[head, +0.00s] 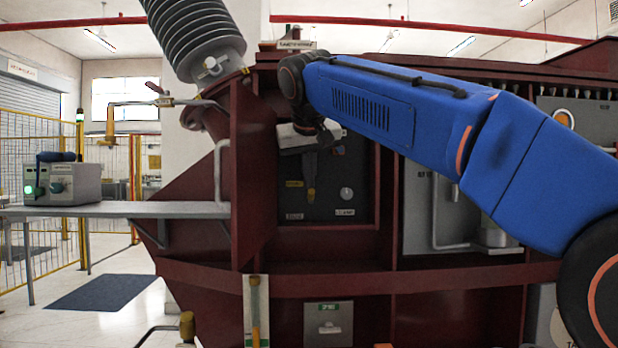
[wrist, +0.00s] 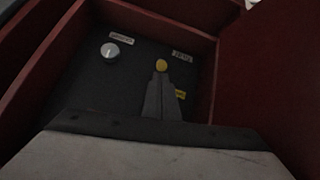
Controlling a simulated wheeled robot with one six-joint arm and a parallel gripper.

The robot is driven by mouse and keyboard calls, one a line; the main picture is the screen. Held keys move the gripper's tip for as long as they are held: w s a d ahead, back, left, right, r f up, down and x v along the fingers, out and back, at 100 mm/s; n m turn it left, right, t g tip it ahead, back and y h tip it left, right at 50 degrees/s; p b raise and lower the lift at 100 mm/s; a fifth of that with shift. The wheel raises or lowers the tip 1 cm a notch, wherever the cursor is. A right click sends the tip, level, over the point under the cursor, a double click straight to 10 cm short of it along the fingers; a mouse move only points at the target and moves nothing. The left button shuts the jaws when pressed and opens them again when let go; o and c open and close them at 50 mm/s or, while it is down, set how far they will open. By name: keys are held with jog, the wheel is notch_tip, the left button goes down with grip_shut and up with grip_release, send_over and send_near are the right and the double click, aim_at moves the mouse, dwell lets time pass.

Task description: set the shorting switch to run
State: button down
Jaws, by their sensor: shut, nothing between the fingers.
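My gripper (head: 311,180) is shut and points down in front of a dark panel (head: 330,165) recessed in the dark red transformer. In the wrist view its grey fingers (wrist: 161,84) taper together with nothing between them. A round yellow knob (wrist: 161,65) shows just at the fingertips; it may be the shorting switch's handle end, and I cannot tell whether they touch. The rest of any lever is hidden behind my fingers. A yellow label (head: 294,184) sits beside my fingers. Two pale labels (head: 294,216) (head: 344,212) are lower on the panel, too small to read surely.
A round silver knob (head: 346,193) is on the same panel, right of my gripper. Red walls (head: 384,190) frame the recess closely. A grey shelf (head: 150,209) with an instrument box (head: 75,184) stands left. A ribbed bushing (head: 195,40) rises above.

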aim_at(309, 193)
jog(key=shift+s, duration=0.15)
jog(key=shift+s+f+t, duration=0.45)
jog(key=shift+f+t, duration=0.1)
jog(key=shift+t, duration=0.55)
jog(key=shift+s+f+t, duration=0.4)
jog(key=shift+f+t, duration=0.15)
jog(key=shift+t, duration=0.55)
jog(key=shift+s+f+t, duration=0.45)
jog(key=shift+f+t, duration=0.1)
jog(key=shift+t, duration=0.55)
jog(key=shift+s+f, duration=0.15)
jog(key=shift+f, duration=2.5)
